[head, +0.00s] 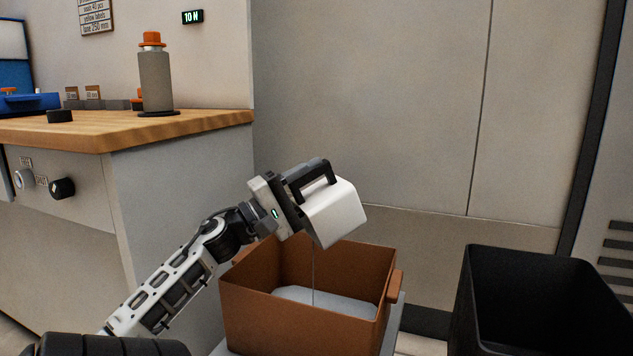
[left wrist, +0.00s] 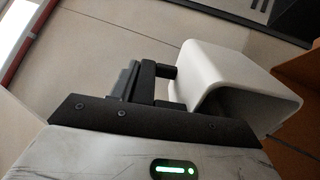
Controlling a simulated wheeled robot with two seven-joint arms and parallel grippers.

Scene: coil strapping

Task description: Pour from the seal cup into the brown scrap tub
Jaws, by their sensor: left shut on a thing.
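The white seal cup (head: 340,214) is tilted with its mouth down over the brown scrap tub (head: 300,325). My left gripper (head: 306,178) is shut on the cup's black handle. A thin stream (head: 313,272) runs from the cup's lower lip down into the tub. A pale grey layer (head: 345,302) covers the tub's floor. In the left wrist view the cup (left wrist: 222,75) points right, and part of the brown tub (left wrist: 298,125) shows at the right edge. The inside of the cup is hidden in the head view.
A black bin (head: 540,320) stands right of the tub. A wooden-topped workbench (head: 110,130) at left carries a grey cylinder with an orange cap (head: 155,78) and small parts. A plain wall panel (head: 370,110) lies behind; the space above the tub is otherwise free.

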